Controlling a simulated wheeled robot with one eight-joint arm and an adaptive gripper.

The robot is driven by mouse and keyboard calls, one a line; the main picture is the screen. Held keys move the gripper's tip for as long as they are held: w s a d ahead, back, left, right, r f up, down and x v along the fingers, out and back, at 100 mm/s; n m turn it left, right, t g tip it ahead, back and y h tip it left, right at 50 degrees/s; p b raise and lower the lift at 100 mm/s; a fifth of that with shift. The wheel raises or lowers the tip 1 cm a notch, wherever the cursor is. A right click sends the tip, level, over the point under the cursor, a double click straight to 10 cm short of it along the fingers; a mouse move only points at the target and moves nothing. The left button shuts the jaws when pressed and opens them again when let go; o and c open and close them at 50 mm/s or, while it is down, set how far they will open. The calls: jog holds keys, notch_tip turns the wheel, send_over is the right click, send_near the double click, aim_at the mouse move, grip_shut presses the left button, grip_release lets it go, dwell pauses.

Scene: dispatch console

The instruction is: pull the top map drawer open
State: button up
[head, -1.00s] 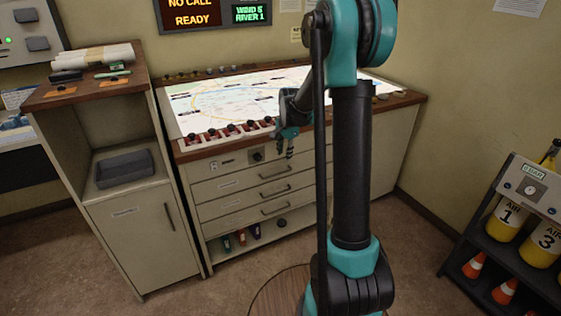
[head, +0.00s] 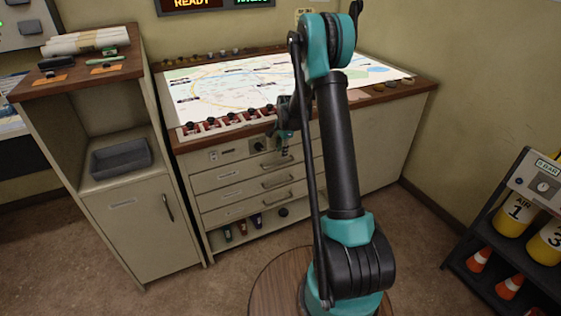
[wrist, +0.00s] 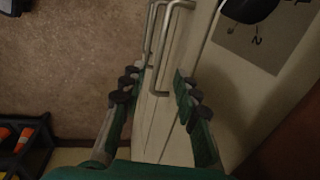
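The top map drawer (head: 230,177) is a pale front in the cabinet under the map table, and it looks shut. Its bar handle (head: 277,162) is just below my gripper (head: 285,150). In the wrist view my gripper (wrist: 157,88) is open and empty, with one finger on each side of the top drawer's handle (wrist: 166,50) in the picture. I cannot tell whether the fingers touch the handle or how far off it is. In the head view my fingertips are small and partly dark against the cabinet.
A knob (head: 259,146) sits on the panel above the drawer, and it shows at the top of the wrist view (wrist: 246,8). Lower drawers have similar handles (head: 277,182). A side cabinet (head: 140,238) stands left. An air-bottle rack (head: 487,222) stands right. Floor before the drawers is open.

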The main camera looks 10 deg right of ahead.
aim_at(280, 164)
jog(key=f, duration=0.4)
jog(key=w+f, duration=0.1)
jog(key=f, duration=0.1)
jog(key=shift+w+a+f, duration=0.1)
jog(key=shift+a+f, duration=0.1)
jog(key=shift+f, duration=0.2)
grip_shut()
